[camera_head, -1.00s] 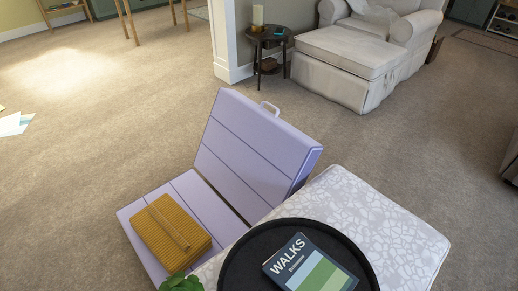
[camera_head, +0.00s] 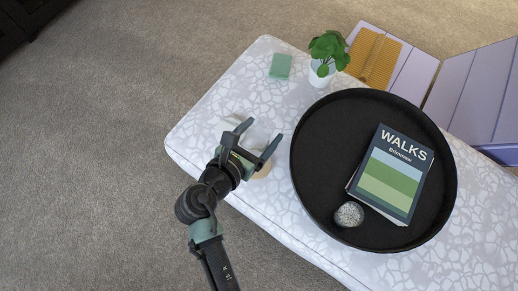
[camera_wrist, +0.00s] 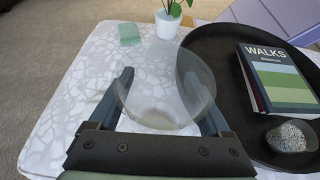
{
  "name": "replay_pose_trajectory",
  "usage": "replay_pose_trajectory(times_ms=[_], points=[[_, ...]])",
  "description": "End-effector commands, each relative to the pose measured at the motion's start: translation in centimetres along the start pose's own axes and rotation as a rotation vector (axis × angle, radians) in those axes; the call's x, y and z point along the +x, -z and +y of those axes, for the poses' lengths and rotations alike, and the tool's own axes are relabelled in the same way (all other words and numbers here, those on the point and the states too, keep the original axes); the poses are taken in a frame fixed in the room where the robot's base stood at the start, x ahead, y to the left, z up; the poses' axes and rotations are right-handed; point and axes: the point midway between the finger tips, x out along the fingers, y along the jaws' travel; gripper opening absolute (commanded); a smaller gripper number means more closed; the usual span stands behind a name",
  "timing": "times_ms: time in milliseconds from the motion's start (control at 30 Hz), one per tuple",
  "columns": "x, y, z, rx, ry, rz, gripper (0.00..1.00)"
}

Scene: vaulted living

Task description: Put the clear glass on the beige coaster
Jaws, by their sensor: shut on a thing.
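My gripper (camera_head: 262,132) is over the patterned ottoman and shut on the clear glass (camera_head: 257,137). In the wrist view the glass (camera_wrist: 166,92) stands between the two fingers of my gripper (camera_wrist: 159,76), its wide rim towards the camera. The beige coaster (camera_head: 262,171) shows in the head view as a small rounded piece beside the gripper's right finger base; the rest is hidden under the gripper. I cannot tell whether the glass touches the ottoman or the coaster.
A potted plant (camera_head: 326,55) and a green block (camera_head: 280,66) are at the back.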

Motion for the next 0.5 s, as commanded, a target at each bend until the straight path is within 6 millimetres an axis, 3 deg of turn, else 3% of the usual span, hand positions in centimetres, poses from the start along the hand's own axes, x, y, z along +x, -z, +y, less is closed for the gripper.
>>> replay_pose_trajectory(times_ms=[33, 167, 500], points=[[0.7, 1.4, 0.0, -0.002, 0.001, 0.000, 0.11], [1.8, 3.8, -0.1, -0.002, 0.002, 0.000, 0.11], [3.5, 7.4, -0.1, -0.001, 0.003, -0.001, 0.11]])
